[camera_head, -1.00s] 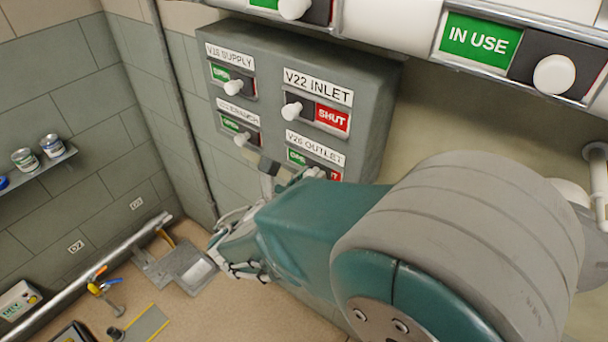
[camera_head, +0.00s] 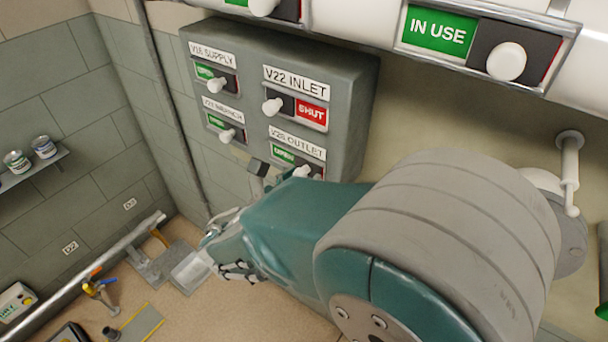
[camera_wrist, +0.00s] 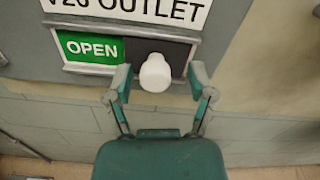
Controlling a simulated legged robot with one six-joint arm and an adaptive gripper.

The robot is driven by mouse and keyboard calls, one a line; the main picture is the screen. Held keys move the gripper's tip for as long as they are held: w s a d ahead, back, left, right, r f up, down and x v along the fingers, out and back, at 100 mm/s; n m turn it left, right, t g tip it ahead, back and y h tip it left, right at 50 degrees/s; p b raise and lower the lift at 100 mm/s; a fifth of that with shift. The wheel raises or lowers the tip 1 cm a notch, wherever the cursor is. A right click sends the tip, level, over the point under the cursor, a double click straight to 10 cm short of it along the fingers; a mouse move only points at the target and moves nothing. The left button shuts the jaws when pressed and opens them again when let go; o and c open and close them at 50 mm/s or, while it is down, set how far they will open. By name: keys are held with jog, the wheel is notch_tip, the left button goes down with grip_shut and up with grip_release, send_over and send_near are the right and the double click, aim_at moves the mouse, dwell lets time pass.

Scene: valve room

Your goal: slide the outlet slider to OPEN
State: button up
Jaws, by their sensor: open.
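The V26 outlet slider (camera_wrist: 176,58) sits under its label; it also shows on the grey panel in the head view (camera_head: 297,160). Its green OPEN field (camera_wrist: 92,48) is uncovered on the left. The dark slide plate with the white knob (camera_wrist: 155,72) covers the right part, and no red shows in the wrist view. My gripper (camera_wrist: 161,76) is open, with one finger left and one right of the knob. Small gaps show between knob and fingers. In the head view my arm hides part of the slider's lower right.
The V22 inlet slider (camera_head: 297,108) above shows red SHUT. Two sliders to its left, V16 supply (camera_head: 215,76) and the one below it (camera_head: 226,126), show green. A large IN USE slider (camera_head: 480,40) is at upper right. A pipe (camera_head: 170,90) runs beside the panel.

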jog(key=v, duration=1.1)
jog(key=shift+s, duration=0.3)
jog(key=shift+d+f, duration=0.1)
jog(key=shift+d, duration=0.05)
